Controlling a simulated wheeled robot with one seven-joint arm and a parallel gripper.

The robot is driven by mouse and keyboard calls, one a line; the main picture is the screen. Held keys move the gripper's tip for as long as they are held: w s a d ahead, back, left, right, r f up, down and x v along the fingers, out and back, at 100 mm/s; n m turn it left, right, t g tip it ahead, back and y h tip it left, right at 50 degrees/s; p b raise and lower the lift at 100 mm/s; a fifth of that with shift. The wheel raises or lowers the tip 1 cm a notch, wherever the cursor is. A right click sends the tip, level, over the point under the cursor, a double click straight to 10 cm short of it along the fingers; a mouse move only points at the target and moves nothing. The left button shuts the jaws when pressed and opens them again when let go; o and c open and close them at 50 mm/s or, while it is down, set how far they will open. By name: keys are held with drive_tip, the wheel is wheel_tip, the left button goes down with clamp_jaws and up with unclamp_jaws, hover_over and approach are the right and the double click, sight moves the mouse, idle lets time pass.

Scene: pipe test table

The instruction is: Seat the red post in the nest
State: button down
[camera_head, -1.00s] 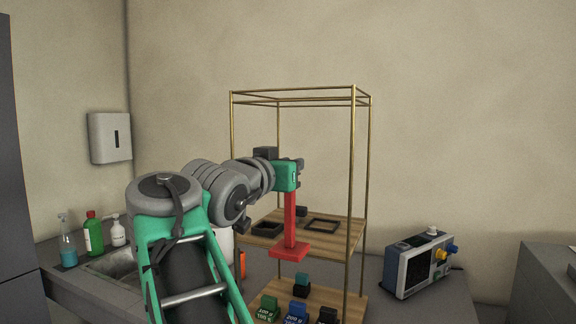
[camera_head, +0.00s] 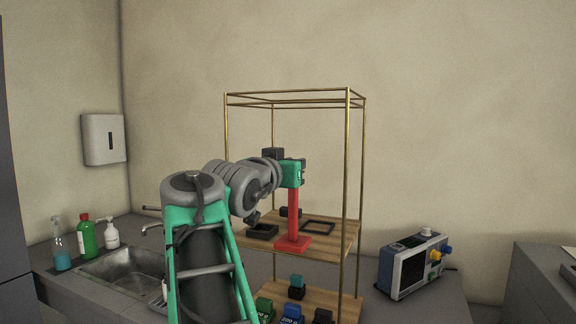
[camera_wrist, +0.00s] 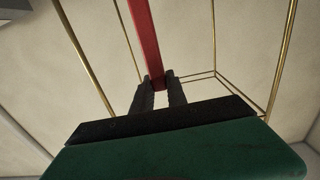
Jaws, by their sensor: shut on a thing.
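The red post (camera_head: 293,215) hangs upright from my gripper (camera_head: 293,186), with its flat square base low at the upper wooden shelf. I cannot tell whether the base touches the shelf. The wrist view shows the two dark fingers of my gripper (camera_wrist: 159,80) closed on the post (camera_wrist: 145,35). A thin black square frame (camera_head: 331,224) lies on the shelf behind and right of the base. A black shallow tray (camera_head: 262,233) lies to the left. I cannot tell for sure which of these is the nest.
Thin brass uprights (camera_head: 346,190) and top rails surround the wooden shelf (camera_head: 338,244); my arm reaches in between them. Several labelled weights (camera_head: 291,313) stand on the lower shelf. A meter box (camera_head: 409,266) stands to the right.

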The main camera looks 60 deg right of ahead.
drive_tip(key=w+d+f+p, duration=0.1)
drive_tip(key=d+p, duration=0.2)
drive_tip(key=d, duration=0.7)
drive_tip(key=w+d+f+p, duration=0.1)
drive_tip(key=d+p, duration=0.3)
drive_tip(key=d, duration=0.6)
drive_tip(key=shift+w, duration=0.6)
drive_tip(key=shift+f+b, duration=0.35)
idle(0.4)
drive_tip(key=c, duration=1.3)
unclamp_jaws()
drive_tip(key=shift+o, duration=0.2)
drive_tip(key=shift+a, duration=0.1)
drive_tip(key=s+a+b, duration=0.1)
drive_tip(key=a+b, duration=0.2)
drive_tip(key=a, duration=0.4)
drive_tip(key=shift+s+a, duration=0.15)
drive_tip(key=shift+a, duration=0.15)
